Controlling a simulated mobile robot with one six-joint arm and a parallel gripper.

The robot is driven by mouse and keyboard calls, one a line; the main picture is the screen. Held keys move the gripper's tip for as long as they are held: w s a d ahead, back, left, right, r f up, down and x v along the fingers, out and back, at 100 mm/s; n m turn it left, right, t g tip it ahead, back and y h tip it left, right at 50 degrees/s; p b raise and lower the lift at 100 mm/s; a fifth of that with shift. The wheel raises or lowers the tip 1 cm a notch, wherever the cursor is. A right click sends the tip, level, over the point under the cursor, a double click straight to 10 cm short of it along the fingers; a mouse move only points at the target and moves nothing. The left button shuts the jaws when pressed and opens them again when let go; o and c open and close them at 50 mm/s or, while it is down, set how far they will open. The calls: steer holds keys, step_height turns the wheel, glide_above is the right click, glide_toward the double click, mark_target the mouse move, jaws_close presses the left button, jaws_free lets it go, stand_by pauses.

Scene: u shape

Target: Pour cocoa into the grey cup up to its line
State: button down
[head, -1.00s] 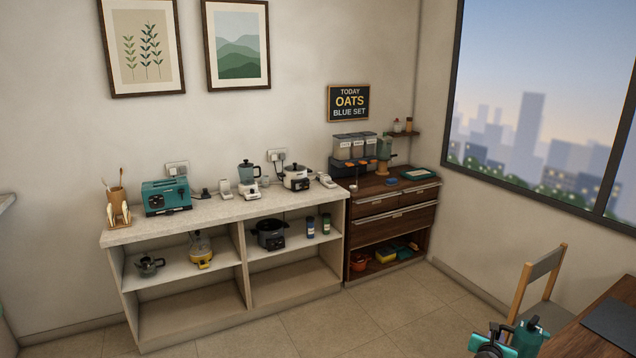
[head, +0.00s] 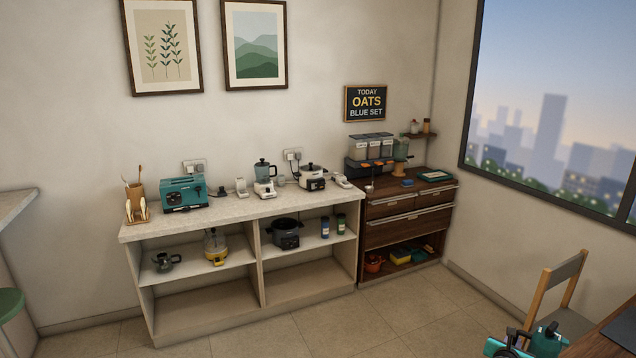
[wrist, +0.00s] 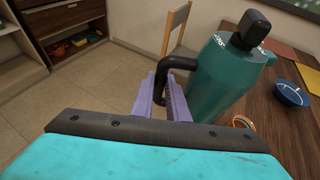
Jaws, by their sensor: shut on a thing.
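A teal jug (wrist: 222,75) with a black lid knob and black handle stands out in the wrist view. My gripper (wrist: 164,88) is shut on the jug's black handle, with its purple fingers on either side. The jug looks roughly upright, beside or over the dark wooden table; I cannot tell whether it touches it. The jug also shows at the lower right of the head view (head: 546,341), cut by the frame. I cannot make out a grey cup on the table in either view. The jug's contents are hidden.
The wooden table (wrist: 270,135) holds a blue bowl (wrist: 291,94), an orange-rimmed round thing (wrist: 243,121) and coloured mats. A chair (head: 560,285) stands close by. A counter with appliances (head: 245,205) and a dark drawer unit (head: 405,222) line the wall. The tiled floor between is clear.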

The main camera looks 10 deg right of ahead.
steer(key=shift+r, duration=2.15)
step_height(320, 180, down, 11)
steer(key=shift+r, duration=0.2)
stand_by(0.7)
stand_by(0.6)
